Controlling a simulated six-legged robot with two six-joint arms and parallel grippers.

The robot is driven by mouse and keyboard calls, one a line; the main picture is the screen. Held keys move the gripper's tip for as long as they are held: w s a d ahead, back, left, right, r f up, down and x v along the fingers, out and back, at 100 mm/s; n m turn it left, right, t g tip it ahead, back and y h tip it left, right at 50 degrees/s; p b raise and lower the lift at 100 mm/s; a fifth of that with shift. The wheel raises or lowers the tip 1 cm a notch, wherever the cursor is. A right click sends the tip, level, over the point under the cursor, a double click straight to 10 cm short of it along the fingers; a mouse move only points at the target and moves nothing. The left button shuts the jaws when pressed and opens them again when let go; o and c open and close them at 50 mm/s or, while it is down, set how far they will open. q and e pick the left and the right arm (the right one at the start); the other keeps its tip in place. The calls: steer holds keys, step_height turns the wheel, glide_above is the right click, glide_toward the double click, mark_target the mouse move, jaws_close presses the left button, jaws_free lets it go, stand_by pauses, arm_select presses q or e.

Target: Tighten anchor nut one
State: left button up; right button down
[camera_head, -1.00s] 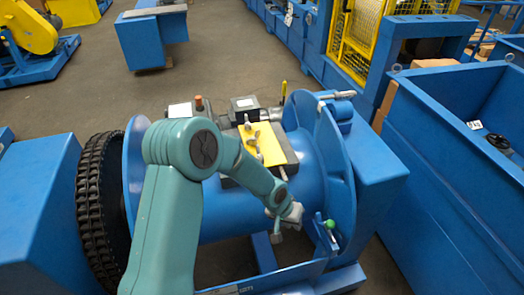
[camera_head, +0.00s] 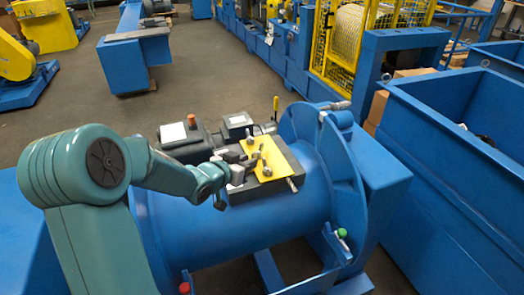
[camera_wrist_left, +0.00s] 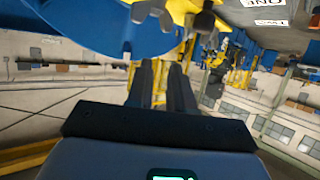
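A yellow plate (camera_head: 275,169) lies on a dark block on top of the blue drum, with several small grey metal fittings (camera_head: 251,139) on and beside it. I cannot tell which fitting is anchor nut one in the head view. My left gripper (camera_head: 240,172) is at the left edge of this plate, close to the fittings. In the left wrist view its two dark fingers (camera_wrist_left: 164,78) stand apart with nothing between them. Beyond them are metal fittings (camera_wrist_left: 204,20) and white labels reading ONE (camera_wrist_left: 272,3) and TWO (camera_wrist_left: 271,22). My right gripper is not in view.
The blue drum (camera_head: 230,215) with its round flange fills the middle. A dark motor (camera_head: 185,143) and a yellow-tipped lever (camera_head: 276,105) stand behind the plate. A large blue bin (camera_head: 440,150) is at the right. Open floor lies behind.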

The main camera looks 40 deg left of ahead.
mark_target(257, 148)
arm_select(q)
steer(key=s+a+y, duration=0.1)
steer(key=s+a, duration=0.1)
steer(key=a, duration=0.2)
steer(key=shift+n, duration=0.4)
steer(key=x, duration=0.8)
steer(key=p+x, duration=0.1)
steer(key=x, duration=0.7)
steer(key=shift+d+f, duration=0.2)
steer(key=shift+f, duration=0.05)
jaws_close()
